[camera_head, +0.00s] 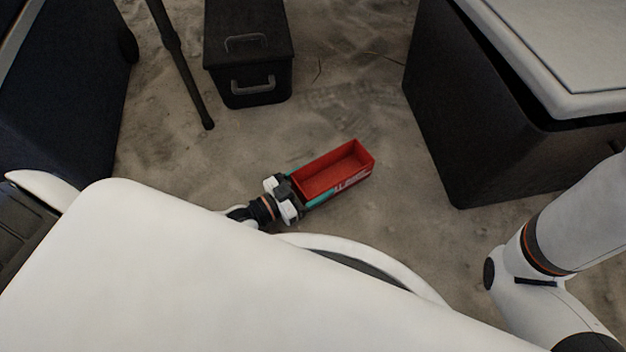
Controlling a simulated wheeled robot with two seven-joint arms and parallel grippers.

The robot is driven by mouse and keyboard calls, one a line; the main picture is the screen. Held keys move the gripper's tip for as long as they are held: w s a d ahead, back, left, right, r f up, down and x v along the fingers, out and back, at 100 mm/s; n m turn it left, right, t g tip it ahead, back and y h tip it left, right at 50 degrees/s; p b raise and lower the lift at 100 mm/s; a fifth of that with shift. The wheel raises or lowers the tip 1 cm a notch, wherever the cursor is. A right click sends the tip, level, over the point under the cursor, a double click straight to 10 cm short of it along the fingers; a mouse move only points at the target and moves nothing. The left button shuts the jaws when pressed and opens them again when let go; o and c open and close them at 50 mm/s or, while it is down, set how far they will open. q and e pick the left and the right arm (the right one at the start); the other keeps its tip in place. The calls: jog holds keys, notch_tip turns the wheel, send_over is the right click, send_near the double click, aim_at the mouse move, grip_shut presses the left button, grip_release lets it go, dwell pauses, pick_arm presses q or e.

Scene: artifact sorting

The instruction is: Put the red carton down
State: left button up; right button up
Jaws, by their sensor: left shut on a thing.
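The red carton (352,182) is an open-topped, empty-looking long box with white print on its near side. It shows near the middle of the head view, over the sandy floor. My left gripper (302,196) is shut on the carton's left end, with a teal finger along its near side. I cannot tell whether the carton's underside touches the floor. My right arm shows at the right edge, but its gripper is out of view.
A black case (248,52) with grey handles stands at the back. A large dark box (468,120) with a white lid stands at the right. A dark pole (185,65) comes down at the upper left, near a dark container (65,90). Sandy floor around the carton is clear.

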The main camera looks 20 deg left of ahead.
pick_arm(q)
jog(key=shift+f, duration=0.6)
jog(key=o, duration=1.1)
jog(key=shift+s+a, duration=0.1)
jog(key=p+v, duration=0.5)
jog(key=v, duration=0.6)
jog(key=shift+s+a, duration=0.2)
jog(key=shift+s, duration=0.1)
